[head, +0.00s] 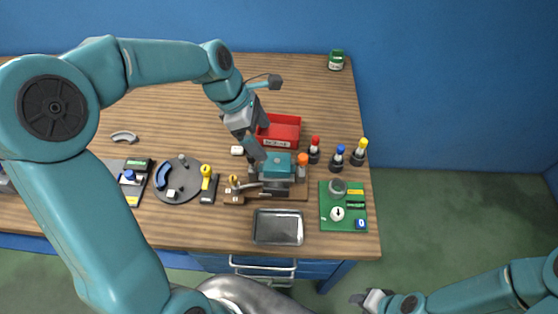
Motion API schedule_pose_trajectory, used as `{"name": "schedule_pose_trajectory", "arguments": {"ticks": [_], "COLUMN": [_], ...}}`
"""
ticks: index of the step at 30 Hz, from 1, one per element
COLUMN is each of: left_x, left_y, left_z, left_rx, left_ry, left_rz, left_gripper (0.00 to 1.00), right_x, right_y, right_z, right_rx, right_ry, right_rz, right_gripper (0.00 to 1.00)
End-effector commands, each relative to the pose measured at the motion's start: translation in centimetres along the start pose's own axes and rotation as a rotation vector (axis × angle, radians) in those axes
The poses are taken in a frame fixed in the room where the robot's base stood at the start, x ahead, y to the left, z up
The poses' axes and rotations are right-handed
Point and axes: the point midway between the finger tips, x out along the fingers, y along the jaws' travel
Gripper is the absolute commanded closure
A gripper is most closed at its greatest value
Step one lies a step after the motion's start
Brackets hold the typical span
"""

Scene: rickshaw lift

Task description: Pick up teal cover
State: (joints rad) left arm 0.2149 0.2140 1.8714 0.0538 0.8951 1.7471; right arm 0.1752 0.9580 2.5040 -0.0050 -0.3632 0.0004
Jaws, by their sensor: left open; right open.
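The teal cover (278,165) is a small block-shaped piece on top of a grey fixture on a wooden base board (294,193), near the table's right part. My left gripper (259,157) is open and reaches down from above, right at the cover's upper left side. I cannot tell whether its fingers touch the cover. My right gripper (366,299) is open and empty, low over the floor in front of the table, away from the cover.
A red bin (281,131) stands behind the cover. Red, blue (338,157) and yellow-capped bottles stand to the right. A metal tray (278,228) and a green board (342,220) lie in front. A dark round plate (177,188) lies left. The back of the table is mostly clear.

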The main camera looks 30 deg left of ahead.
Motion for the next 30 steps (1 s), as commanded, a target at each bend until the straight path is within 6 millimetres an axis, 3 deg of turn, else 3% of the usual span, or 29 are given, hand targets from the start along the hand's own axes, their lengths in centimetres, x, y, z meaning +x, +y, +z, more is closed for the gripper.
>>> {"name": "schedule_pose_trajectory", "arguments": {"ticks": [6,13,21,29,30], "left_x": [4.4,6.2,10.3,10.7,10.7], "left_y": [-0.1,-0.1,0.0,0.0,0.0], "left_z": [0.1,0.2,0.2,0.2,0.2], "left_rx": [0.001,0.001,0.001,0.001,0.001], "left_ry": [0.001,0.001,0.0,0.0,0.0], "left_rz": [-0.004,-0.004,-0.003,0.0,0.0], "left_gripper": [0.08,0.08,0.08,0.08,0.15], "right_x": [-0.2,-0.5,-1.1,-1.1,-1.1], "right_y": [0.0,-0.1,-0.4,-0.4,-0.4], "right_z": [0.0,0.0,0.1,0.0,0.1], "right_rx": [0.001,0.001,0.001,0.001,0.001], "right_ry": [-0.001,0.0,0.0,0.0,-0.001], "right_rz": [0.0,0.0,0.0,0.0,0.0], "right_gripper": [0.57,0.57,0.57,0.57,0.57]}}
